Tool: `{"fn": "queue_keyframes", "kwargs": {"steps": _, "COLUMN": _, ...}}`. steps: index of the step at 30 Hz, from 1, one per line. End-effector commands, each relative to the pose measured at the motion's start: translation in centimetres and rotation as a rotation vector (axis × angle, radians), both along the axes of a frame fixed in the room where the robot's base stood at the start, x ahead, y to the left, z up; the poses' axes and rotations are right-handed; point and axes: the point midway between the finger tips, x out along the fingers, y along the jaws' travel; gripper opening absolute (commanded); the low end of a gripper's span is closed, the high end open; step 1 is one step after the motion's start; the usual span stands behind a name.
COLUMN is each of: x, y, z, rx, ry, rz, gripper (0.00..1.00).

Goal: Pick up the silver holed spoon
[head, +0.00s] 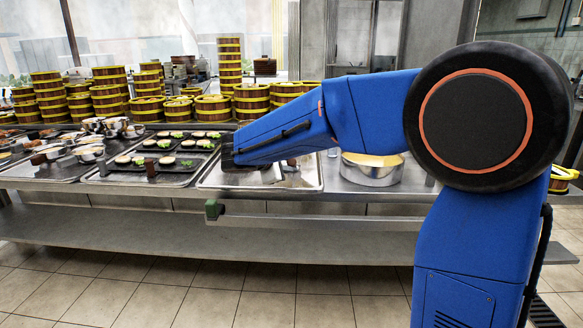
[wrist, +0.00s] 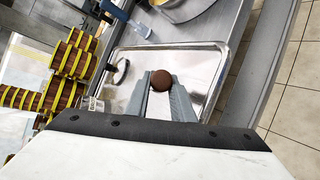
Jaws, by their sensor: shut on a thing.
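My gripper (head: 229,152) reaches left over the steel counter in the head view, and its fingers are mostly hidden there. In the wrist view my gripper's two grey fingers (wrist: 160,86) are closed around a round brown end (wrist: 161,79), which looks like the handle end of the silver holed spoon. The spoon's silver holed part is hidden from both views. Behind the fingers lies a shiny metal tray (wrist: 207,57). The tray also shows in the head view (head: 312,181), below my forearm.
A dark ring-like thing (wrist: 121,71) lies at the tray's left side. Steamer towers (head: 108,92) stand along the back. Dark trays of small food (head: 130,178) lie to the left, and a round metal pot (head: 371,176) stands to the right.

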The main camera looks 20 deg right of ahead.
Motion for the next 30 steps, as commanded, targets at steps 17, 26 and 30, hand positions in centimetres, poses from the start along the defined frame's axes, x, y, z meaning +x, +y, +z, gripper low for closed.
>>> {"fn": "queue_keyframes", "kwargs": {"steps": 17, "x": -3.0, "y": 3.2, "z": 3.5, "rx": 0.000, "ry": -0.001, "rz": 0.005, "gripper": 0.00}}
{"fn": "queue_keyframes", "kwargs": {"steps": 26, "x": -7.8, "y": 8.1, "z": 3.5, "rx": 0.000, "ry": -0.001, "rz": 0.005, "gripper": 0.00}}
{"fn": "queue_keyframes", "kwargs": {"steps": 30, "x": -9.8, "y": 10.0, "z": 3.5, "rx": 0.000, "ry": -0.001, "rz": 0.004, "gripper": 0.00}}
